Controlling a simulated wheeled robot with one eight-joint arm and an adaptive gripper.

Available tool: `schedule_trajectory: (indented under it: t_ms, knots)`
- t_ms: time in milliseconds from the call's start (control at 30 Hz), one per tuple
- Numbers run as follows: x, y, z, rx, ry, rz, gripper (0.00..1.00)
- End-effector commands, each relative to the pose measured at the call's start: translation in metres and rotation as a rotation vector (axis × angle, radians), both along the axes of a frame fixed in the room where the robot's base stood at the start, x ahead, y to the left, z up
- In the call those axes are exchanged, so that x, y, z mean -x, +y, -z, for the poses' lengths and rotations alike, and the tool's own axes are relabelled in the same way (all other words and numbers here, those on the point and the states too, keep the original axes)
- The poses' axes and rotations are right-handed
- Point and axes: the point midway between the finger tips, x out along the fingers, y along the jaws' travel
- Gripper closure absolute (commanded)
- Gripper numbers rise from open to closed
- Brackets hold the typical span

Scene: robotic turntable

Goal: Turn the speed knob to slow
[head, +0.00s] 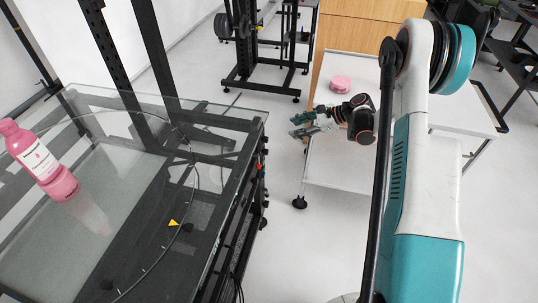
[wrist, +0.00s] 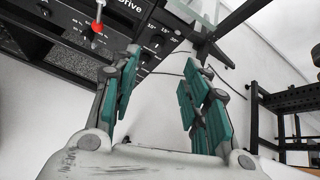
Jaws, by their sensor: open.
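My gripper (head: 297,126) is open and empty, right of the turntable's front side in the head view, with a clear gap between them. Its two teal-padded fingers also show in the wrist view. A dark control panel (wrist: 70,18) lies beyond the left finger there, marked "Drive", with small scale numbers at its right. A red-tipped control (wrist: 97,27) stands out from the panel; a small red spot (head: 259,167) shows on the turntable's side in the head view. The left finger hides part of the panel. I cannot tell the speed knob or its setting for sure.
The turntable's glass top (head: 120,235) carries a pink bottle (head: 38,160) and a yellow arrow marker (head: 173,223). A white table (head: 345,175) with a round pink object (head: 340,84) stands behind my gripper. Dark rack frames stand at the back; floor is clear between turntable and table.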

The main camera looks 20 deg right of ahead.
Motion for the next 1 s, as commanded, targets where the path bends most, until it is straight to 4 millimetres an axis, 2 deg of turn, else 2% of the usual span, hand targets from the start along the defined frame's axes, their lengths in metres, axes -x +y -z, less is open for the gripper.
schedule_trajectory:
  t_ms: [33,100,300,500,633,1000]
  knots:
    - [-0.001,-0.008,0.023,-0.047,0.02,0.023,0.58]
    - [0.0,-0.016,0.047,-0.113,0.05,0.051,0.58]
    - [0.007,-0.03,0.097,-0.262,0.115,0.105,0.58]
    - [0.012,-0.033,0.116,-0.32,0.14,0.122,0.58]
    - [0.009,-0.026,0.12,-0.324,0.143,0.12,0.58]
    - [-0.022,0.028,0.147,-0.322,0.143,0.12,0.58]
